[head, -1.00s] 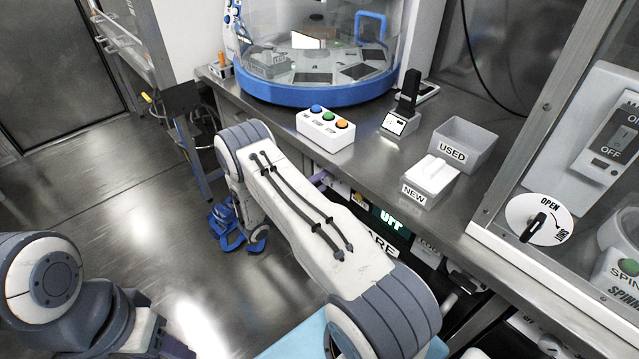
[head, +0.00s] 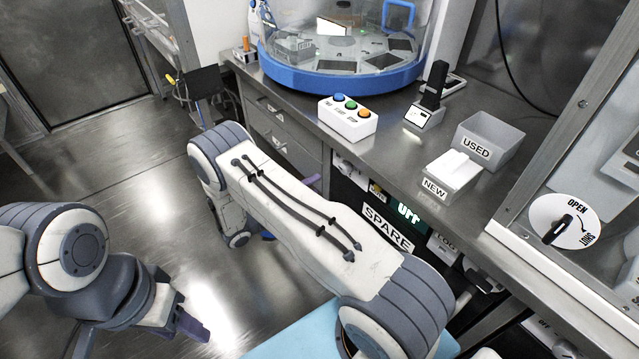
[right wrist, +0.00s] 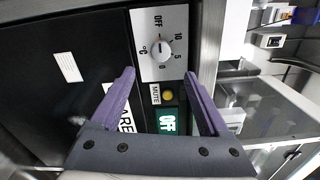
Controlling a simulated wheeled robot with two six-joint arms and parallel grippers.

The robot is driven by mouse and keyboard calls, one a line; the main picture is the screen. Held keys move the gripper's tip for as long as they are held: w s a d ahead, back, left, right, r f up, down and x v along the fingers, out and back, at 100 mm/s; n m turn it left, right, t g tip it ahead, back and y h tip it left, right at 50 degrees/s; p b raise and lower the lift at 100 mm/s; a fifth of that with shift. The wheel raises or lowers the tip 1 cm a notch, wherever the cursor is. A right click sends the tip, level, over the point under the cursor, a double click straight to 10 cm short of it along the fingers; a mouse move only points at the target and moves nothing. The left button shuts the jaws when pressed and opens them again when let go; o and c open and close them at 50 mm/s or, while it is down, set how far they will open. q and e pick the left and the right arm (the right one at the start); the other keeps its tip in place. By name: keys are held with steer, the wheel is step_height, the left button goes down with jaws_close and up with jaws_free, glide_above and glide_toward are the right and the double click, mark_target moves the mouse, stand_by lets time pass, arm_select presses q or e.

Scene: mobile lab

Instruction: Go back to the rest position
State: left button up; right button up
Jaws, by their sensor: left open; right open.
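My right arm crosses the middle of the head view and hides most of its gripper; a purple finger (head: 312,182) shows past the arm. In the right wrist view my right gripper (right wrist: 160,78) is open, its two purple fingers apart with nothing between them. Beyond them is a dark panel with a temperature dial (right wrist: 158,48) and a green OFF display (right wrist: 170,121). My left gripper (head: 190,326) is low at the left in the head view, over the floor, partly hidden by its arm. No object shows in it.
On the steel counter stand a blue-based round machine (head: 340,82), a three-button box (head: 347,119), a small device (head: 425,112), a USED bin (head: 490,140) and a NEW box (head: 452,176). A glass cabinet with an OPEN dial (head: 565,221) is at right. Floor (head: 130,170) is clear at left.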

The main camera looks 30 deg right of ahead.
steer(key=shift+a, duration=0.1)
stand_by(0.4)
steer(key=s+a+r+m+g+y, duration=0.4)
steer(key=s+a+r+m+y, duration=0.3)
steer(key=s+a+r+m, duration=0.45)
steer(key=s+a+r+m+t+y, duration=0.1)
steer(key=s+a+r+m+y, duration=0.3)
steer(key=s+a+m+y, duration=0.3)
steer(key=s+a+r+m+t+y, duration=0.1)
steer(key=s+a+r+m+y, duration=0.3)
steer(key=s+a+m, duration=0.45)
step_height(320, 180, up, 14)
steer(key=y+p, duration=0.1)
steer(key=p, duration=1.3)
steer(key=shift+w+d+m, duration=0.15)
steer(key=shift+m, duration=0.15)
steer(key=shift+f, duration=0.1)
